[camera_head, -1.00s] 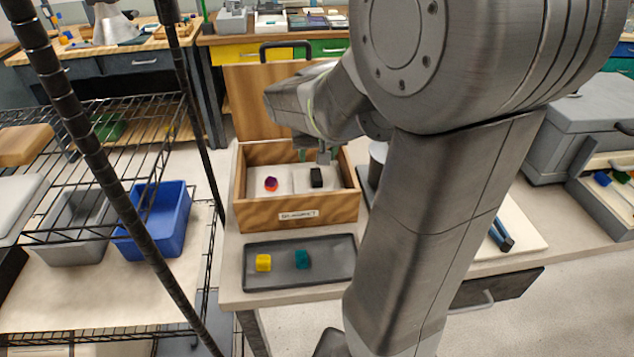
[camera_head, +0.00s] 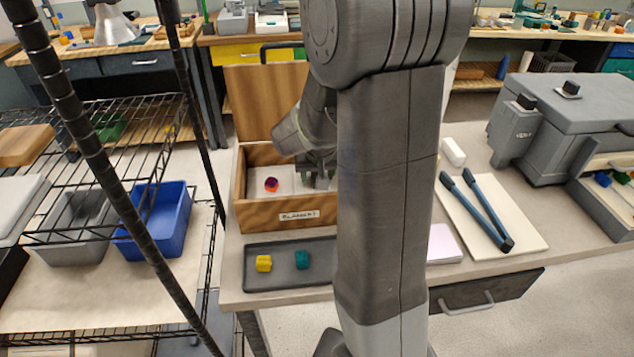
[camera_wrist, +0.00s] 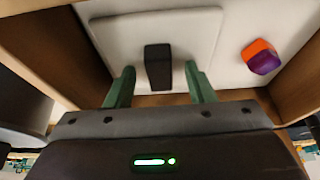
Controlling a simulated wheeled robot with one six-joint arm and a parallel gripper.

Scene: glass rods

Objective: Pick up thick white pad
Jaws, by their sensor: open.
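In the wrist view, a pale square pad (camera_wrist: 112,38) lies on the light floor of a wooden box (camera_head: 290,214). A black block (camera_wrist: 158,66) sits on that pad. My gripper (camera_wrist: 160,82) is open, its two green fingers on either side of the black block with gaps showing. In the head view my gripper (camera_head: 318,180) is low in the box and hides the black block. Other white things lie on the table to the right: a thin pale pad (camera_head: 444,245) partly behind my arm, and a white block (camera_head: 452,152). I cannot tell which is the thick white pad.
An orange and purple block (camera_wrist: 260,56) lies beside the pad in the box; box walls stand close around. A dark tray (camera_head: 335,265) with yellow (camera_head: 264,263) and teal (camera_head: 302,259) blocks lies in front.

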